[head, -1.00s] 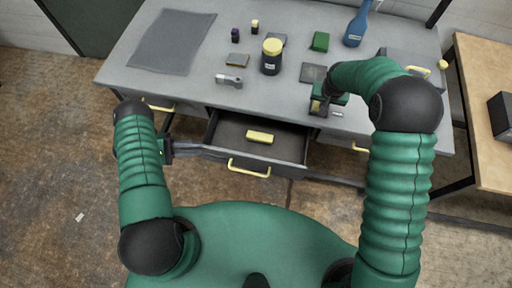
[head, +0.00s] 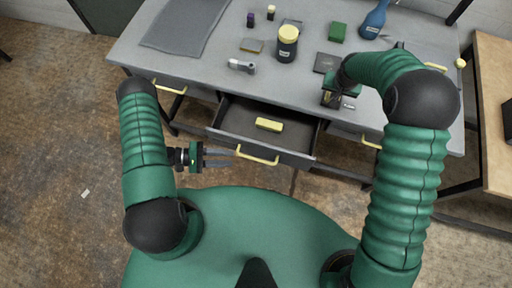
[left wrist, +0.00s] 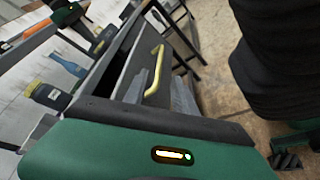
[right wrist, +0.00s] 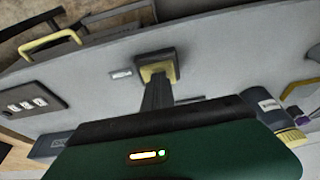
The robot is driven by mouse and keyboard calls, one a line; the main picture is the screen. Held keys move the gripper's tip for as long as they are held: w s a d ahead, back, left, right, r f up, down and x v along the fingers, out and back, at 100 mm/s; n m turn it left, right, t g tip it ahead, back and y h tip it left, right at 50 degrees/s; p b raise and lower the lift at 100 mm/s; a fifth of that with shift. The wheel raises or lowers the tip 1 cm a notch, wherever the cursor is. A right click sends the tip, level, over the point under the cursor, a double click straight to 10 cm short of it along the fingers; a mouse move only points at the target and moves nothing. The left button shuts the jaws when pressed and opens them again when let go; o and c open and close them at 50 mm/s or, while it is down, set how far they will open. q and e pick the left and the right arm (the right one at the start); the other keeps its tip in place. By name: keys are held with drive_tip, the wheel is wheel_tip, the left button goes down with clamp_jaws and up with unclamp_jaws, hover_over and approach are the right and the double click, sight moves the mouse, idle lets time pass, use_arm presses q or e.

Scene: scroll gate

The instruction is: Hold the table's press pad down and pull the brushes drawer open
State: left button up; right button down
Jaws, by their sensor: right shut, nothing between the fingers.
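The middle drawer (head: 222,128) of the grey table (head: 215,62) stands open, with a yellow block (head: 268,125) inside. I cannot read a label on it. Its yellow handle (head: 257,155) also shows in the left wrist view (left wrist: 156,72). My left gripper (head: 233,158) is open at the handle's left end in the head view; I cannot tell whether it touches. My right gripper (head: 330,100) is shut and empty, pointing down at the table top. In the right wrist view its fingertips meet the dark press pad with yellow edges (right wrist: 158,68).
A black jar with a yellow lid (head: 287,44), a grey-white tool (head: 242,66), a green block (head: 338,32) and a blue bottle (head: 375,20) stand on the table. Side drawers have yellow handles (head: 170,88). A wooden table (head: 490,100) is at the right.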

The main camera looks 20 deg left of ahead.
sight(256, 159)
use_arm(q)
drive_tip(key=x, duration=1.1)
drive_tip(key=shift+w+d+f, duration=0.1)
drive_tip(key=shift+w, duration=0.1)
clamp_jaws()
idle(0.8)
